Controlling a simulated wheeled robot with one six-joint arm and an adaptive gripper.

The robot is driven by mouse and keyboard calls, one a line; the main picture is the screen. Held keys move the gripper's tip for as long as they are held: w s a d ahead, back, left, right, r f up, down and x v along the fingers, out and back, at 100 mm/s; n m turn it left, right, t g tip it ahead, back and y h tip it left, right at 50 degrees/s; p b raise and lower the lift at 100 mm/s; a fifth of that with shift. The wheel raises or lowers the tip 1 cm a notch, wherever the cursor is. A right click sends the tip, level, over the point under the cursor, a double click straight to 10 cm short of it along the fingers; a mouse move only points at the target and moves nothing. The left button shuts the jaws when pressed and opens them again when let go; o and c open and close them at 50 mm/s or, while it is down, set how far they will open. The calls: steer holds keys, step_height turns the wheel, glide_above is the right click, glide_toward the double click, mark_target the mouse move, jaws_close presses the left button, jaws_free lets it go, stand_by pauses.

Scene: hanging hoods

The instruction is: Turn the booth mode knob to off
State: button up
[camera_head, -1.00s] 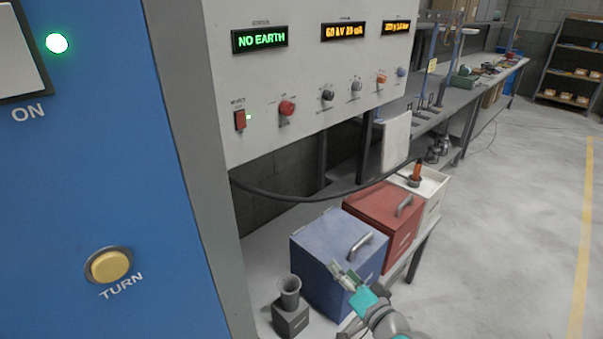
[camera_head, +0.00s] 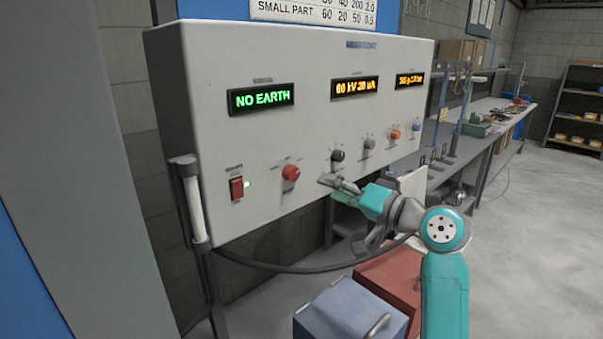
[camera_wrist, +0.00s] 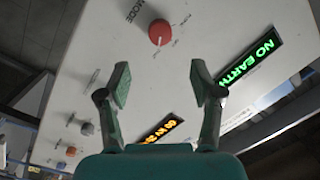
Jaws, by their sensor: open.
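The red mode knob (camera_head: 291,172) is on the front of the grey control panel (camera_head: 215,125). It also shows at the top of the wrist view (camera_wrist: 159,32), with the word MODE beside it. Small marks surround the knob, but I cannot read which one it points to. My gripper (camera_head: 335,188) is in front of the panel, to the right of the red knob and below the black knob. In the wrist view my gripper (camera_wrist: 160,74) has its two fingers wide apart and empty, with the red knob beyond their tips, apart from them.
A black knob (camera_head: 337,155), a grey knob (camera_head: 369,143) and an orange knob (camera_head: 395,134) are to the right. A cable and a blue box (camera_head: 345,312) are below.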

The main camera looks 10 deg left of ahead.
mark_target(296, 174)
steer(key=x, duration=1)
steer(key=shift+w+a, duration=0.1)
steer(key=shift+a, duration=0.1)
steer(key=c, duration=1.1)
